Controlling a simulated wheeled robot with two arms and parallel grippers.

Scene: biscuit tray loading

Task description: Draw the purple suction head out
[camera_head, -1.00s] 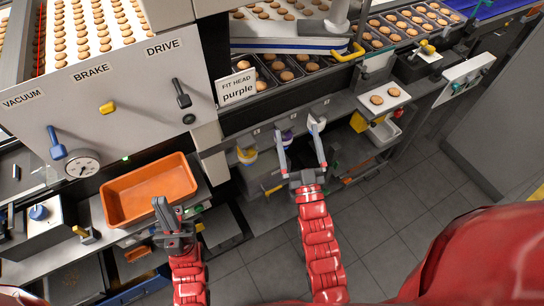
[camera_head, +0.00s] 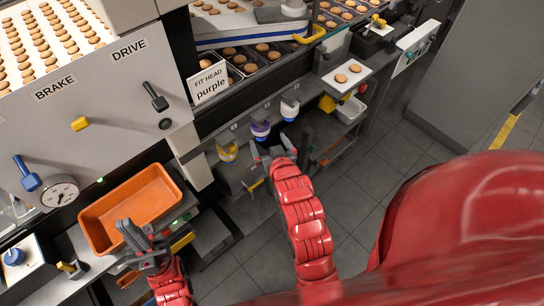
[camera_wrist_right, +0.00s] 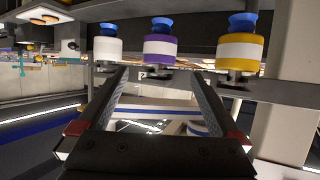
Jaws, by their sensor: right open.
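The purple suction head (camera_head: 260,130), a white and purple cup, hangs in the middle of a row of three under the rack ledge. In the right wrist view the purple head (camera_wrist_right: 173,48) has a blue top and stands ahead, above the gap between my fingertips. My right gripper (camera_head: 271,152) is open and empty just in front of it; its fingers (camera_wrist_right: 156,82) show apart in the wrist view. Contact with the head does not show. My left gripper (camera_head: 143,242) is beside the orange bin; its finger gap is unclear.
A yellow head (camera_head: 228,152) and a white-grey head (camera_head: 289,109) hang close on either side. A sign (camera_head: 208,83) reads "FIT HEAD purple". An orange bin (camera_head: 112,236) is at left, and a small plate (camera_head: 346,78) with two biscuits at right.

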